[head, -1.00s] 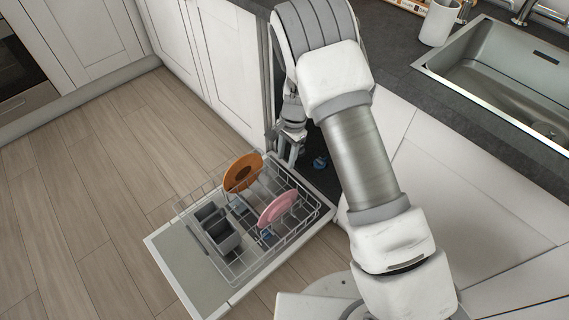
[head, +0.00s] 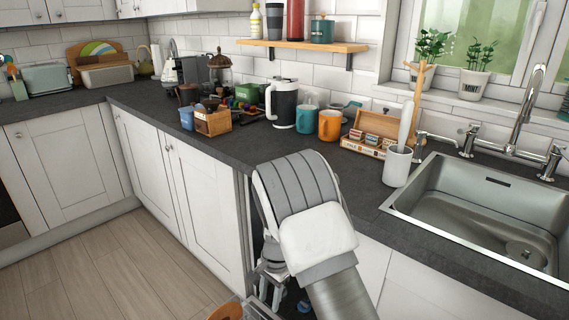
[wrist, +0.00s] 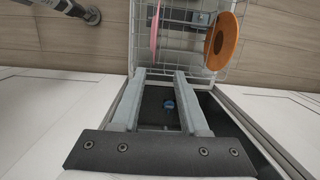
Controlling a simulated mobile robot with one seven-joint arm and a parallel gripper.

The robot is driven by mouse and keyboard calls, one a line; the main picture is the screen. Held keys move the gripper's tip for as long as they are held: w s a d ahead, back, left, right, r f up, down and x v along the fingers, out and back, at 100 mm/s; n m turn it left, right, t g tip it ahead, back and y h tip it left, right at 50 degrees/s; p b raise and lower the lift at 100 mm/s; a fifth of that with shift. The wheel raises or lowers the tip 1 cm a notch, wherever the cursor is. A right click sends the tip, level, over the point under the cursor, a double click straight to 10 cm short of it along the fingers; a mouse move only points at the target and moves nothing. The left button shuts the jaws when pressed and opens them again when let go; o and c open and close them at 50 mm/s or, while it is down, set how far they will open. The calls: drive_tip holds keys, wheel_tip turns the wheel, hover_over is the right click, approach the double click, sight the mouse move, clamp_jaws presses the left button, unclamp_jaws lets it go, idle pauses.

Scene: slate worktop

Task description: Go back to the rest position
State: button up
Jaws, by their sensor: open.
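My gripper (wrist: 161,78) is open and empty in the wrist view, its two grey fingers apart above the dishwasher opening. A small blue item (wrist: 169,104) shows between and beyond the fingers, down in the dark interior. In the head view my arm reaches down past the worktop edge, and my gripper (head: 266,296) shows only in part at the bottom. The dishwasher's wire rack (wrist: 181,53) lies beyond the fingers. It holds an orange plate (wrist: 222,41) and a pink plate (wrist: 155,33). In the head view only the orange plate's edge (head: 228,311) shows.
The slate worktop (head: 240,146) carries a white kettle (head: 283,104), a teal mug (head: 308,119), an orange mug (head: 330,125) and a white utensil pot (head: 397,166). A steel sink (head: 480,215) is at the right. The wooden floor (head: 130,265) is clear at the left.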

drive_tip(key=s+d+r+n+t+y, duration=0.15)
drive_tip(key=s+d+r, duration=0.3)
drive_tip(key=r, duration=0.85)
drive_tip(key=s+d+r+n+t+h, duration=0.1)
drive_tip(key=s+d+r+n+t, duration=0.3)
drive_tip(key=r, duration=0.8)
drive_tip(key=s+d+r+n+h, duration=0.1)
drive_tip(key=s+d+r, duration=0.2)
drive_tip(key=s, duration=0.2)
drive_tip(key=s+d+r+n+t, duration=0.1)
drive_tip(key=s+d+r, duration=0.1)
drive_tip(key=s+d, duration=0.3)
drive_tip(key=s+d+r+n+h, duration=0.1)
drive_tip(key=s+d+r, duration=0.15)
drive_tip(key=s, duration=0.35)
wheel_tip(320, 180, up, 20)
drive_tip(key=p, duration=1.9)
drive_tip(key=shift+a+p, duration=0.2)
drive_tip(key=shift+p, duration=0.2)
drive_tip(key=shift+a+f, duration=0.1)
